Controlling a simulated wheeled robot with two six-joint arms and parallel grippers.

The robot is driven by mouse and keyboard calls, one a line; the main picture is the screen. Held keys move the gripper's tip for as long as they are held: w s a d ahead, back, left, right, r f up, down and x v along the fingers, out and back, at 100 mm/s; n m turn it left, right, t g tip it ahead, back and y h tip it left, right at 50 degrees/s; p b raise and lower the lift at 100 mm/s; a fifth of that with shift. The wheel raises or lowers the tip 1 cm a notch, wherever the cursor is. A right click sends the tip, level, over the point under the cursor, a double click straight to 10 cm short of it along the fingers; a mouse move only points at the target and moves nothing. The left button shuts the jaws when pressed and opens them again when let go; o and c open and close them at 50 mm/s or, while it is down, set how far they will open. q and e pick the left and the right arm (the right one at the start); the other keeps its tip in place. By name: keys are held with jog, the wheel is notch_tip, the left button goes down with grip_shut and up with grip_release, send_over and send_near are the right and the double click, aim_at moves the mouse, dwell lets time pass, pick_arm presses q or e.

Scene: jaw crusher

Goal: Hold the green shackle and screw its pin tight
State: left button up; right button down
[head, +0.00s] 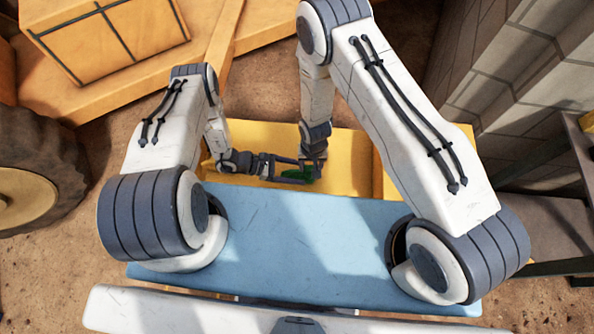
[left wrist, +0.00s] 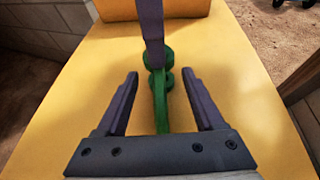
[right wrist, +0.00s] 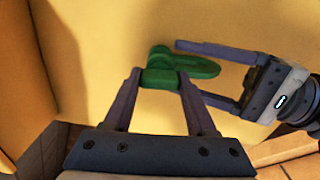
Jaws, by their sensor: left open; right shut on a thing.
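The green shackle (head: 297,175) is small in the head view, over the yellow surface. My right gripper (right wrist: 160,80) is shut on a green part at its near end in the right wrist view; I cannot tell clearly whether this is the pin's head or the body. The rest of the shackle (right wrist: 200,67) reaches right, between the fingers of my left gripper (right wrist: 180,70). In the left wrist view, the shackle (left wrist: 160,100) lies between my left gripper's (left wrist: 165,80) open fingers, with gaps on both sides. A right gripper finger crosses its far, rounded end and hides part of it.
The yellow surface (left wrist: 230,120) lies below both grippers. A blue panel (head: 290,235) is in front. A large tyre (head: 40,180) stands at the left, and a grey block wall (head: 520,70) at the right. The two grippers are very close together.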

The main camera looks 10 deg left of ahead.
pick_arm(q)
jog(key=shift+d, duration=0.1)
grip_shut()
dwell(2.4)
